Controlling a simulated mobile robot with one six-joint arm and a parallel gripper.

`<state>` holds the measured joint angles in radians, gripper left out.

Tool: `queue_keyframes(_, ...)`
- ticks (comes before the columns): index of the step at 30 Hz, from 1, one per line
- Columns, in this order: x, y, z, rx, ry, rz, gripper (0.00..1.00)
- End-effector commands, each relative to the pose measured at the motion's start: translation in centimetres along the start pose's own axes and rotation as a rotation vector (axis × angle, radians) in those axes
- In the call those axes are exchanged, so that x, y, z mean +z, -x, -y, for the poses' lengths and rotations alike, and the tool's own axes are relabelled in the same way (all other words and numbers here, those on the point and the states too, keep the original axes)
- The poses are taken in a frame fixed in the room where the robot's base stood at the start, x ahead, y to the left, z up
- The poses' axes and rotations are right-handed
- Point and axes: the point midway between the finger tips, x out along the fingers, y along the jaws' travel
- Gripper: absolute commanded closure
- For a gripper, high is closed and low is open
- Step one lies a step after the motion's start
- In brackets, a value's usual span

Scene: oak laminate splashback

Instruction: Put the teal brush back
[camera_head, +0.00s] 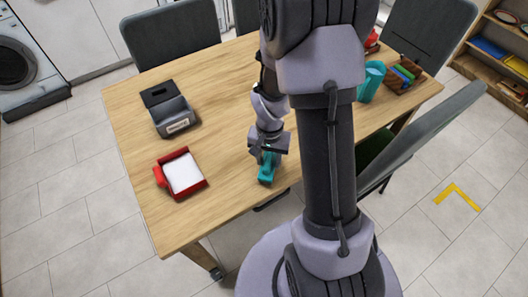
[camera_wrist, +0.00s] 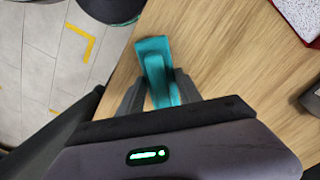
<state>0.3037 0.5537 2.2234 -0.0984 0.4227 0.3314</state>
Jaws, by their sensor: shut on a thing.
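The teal brush (camera_head: 266,170) is at my gripper (camera_head: 268,150), near the front edge of the wooden table. In the wrist view the teal brush (camera_wrist: 154,62) lies between the two dark fingers of my gripper (camera_wrist: 158,92), which are shut on it. Its wider end points away from my gripper, near the table edge. I cannot tell whether the brush touches the table.
On the table (camera_head: 225,75) are a red tray with a white sheet (camera_head: 184,173), a grey box (camera_head: 173,115), a teal cup (camera_head: 371,80) and a wooden holder with colored items (camera_head: 404,74). Chairs surround the table.

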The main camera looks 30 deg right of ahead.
Motion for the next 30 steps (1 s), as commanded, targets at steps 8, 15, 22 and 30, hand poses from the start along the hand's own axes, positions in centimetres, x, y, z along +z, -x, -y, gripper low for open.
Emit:
queue_keyframes(8,0.2,-1.0,-0.2,-0.001,-0.001,-0.001,0.96)
queue_keyframes(15,0.2,-1.3,-0.2,0.0,-0.001,-0.001,0.37)
queue_keyframes(22,0.2,-1.3,-0.2,0.0,-0.001,-0.001,0.37)
queue_keyframes(30,0.1,3.2,-0.1,-0.002,-0.003,-0.004,0.37)
